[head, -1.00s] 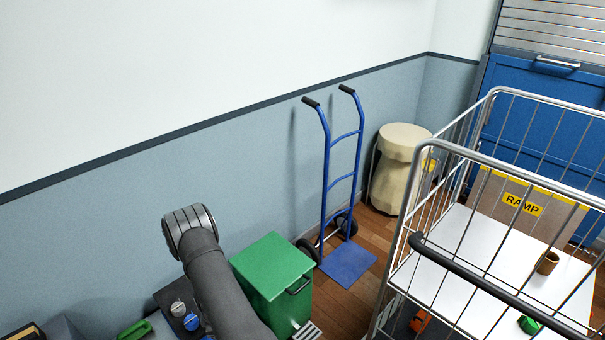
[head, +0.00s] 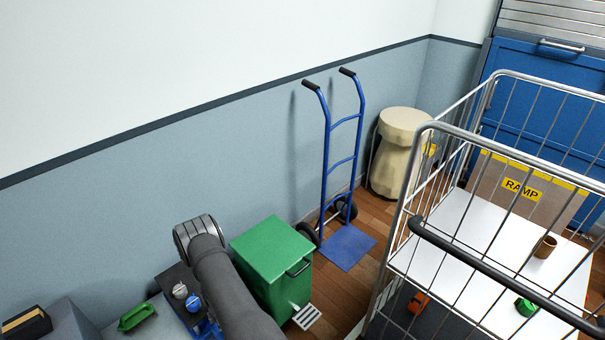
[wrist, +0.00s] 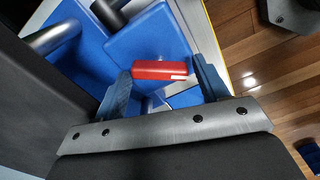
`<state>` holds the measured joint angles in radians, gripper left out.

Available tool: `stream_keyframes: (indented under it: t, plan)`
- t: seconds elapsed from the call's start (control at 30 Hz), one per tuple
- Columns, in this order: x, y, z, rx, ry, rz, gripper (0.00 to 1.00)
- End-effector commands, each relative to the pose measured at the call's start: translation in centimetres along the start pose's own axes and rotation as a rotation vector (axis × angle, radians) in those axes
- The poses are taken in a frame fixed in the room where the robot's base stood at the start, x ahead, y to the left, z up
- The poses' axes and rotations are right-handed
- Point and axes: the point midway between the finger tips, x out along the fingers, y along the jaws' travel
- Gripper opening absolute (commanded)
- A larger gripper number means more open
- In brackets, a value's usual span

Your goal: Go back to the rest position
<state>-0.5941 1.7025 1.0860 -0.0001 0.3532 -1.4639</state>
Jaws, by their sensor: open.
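My gripper (wrist: 162,66) shows in the wrist view with its two blue fingers apart. A red block with a small white mark (wrist: 160,70) lies in line with the gap between the fingertips, over blue surfaces. I cannot tell how far it is beyond the tips, and no finger is seen closed on it. In the head view only my dark arm shows at the bottom, and the gripper is hidden there.
A green pedal bin (head: 272,262) stands just right of my arm. A blue hand truck (head: 326,165) leans by the wall. A wire cage trolley (head: 425,160) fills the right side. Left of my arm are a dark board with knobs (head: 165,283) and a green item (head: 136,316).

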Motion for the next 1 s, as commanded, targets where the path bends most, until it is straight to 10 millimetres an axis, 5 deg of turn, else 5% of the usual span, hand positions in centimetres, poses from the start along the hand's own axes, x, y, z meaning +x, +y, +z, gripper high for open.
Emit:
stream_keyframes:
  t: [1.0]
  plan:
    - [-0.03,0.01,0.00,-0.707,0.000,0.000,0.67]
